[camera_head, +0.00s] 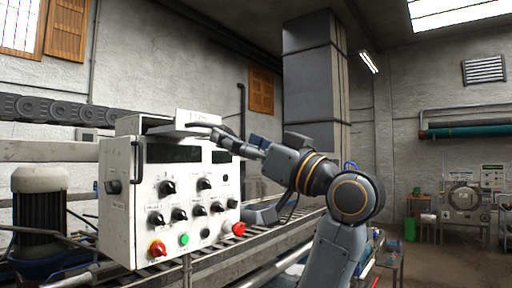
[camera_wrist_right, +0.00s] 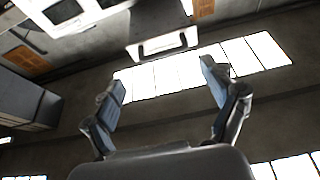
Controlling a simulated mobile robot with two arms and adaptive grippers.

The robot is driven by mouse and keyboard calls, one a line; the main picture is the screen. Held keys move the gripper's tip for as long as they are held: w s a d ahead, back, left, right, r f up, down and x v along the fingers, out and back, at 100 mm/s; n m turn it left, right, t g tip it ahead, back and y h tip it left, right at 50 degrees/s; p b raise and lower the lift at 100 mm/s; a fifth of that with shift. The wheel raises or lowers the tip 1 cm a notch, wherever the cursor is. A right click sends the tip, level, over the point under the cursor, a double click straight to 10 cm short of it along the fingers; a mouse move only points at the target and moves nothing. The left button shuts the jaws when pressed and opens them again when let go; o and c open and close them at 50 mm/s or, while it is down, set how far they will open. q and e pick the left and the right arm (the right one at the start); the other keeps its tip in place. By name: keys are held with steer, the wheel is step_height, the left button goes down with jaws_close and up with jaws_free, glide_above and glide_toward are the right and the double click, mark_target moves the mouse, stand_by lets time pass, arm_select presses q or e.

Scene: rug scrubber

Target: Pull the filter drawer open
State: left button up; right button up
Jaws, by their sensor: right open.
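The filter drawer (camera_head: 198,117) shows as a small white labelled front at the top of the white control box (camera_head: 118,215). In the right wrist view a white panel with a bar handle, seemingly the drawer front (camera_wrist_right: 150,51), lies just beyond and between the fingertips. My right gripper (camera_head: 243,143) is at the box's upper right, close to the drawer. In the right wrist view my right gripper (camera_wrist_right: 162,77) is open, with nothing between its fingers. The head view does not show clearly whether it touches the handle. My left gripper is not in view.
The box face carries black knobs, a green button (camera_head: 184,239) and red buttons. A grey motor (camera_head: 40,205) stands at the left. A roller conveyor (camera_head: 285,232) runs behind the box. A tall grey duct (camera_head: 312,85) stands behind my right arm.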

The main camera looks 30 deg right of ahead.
steer(key=shift+v, duration=2.25)
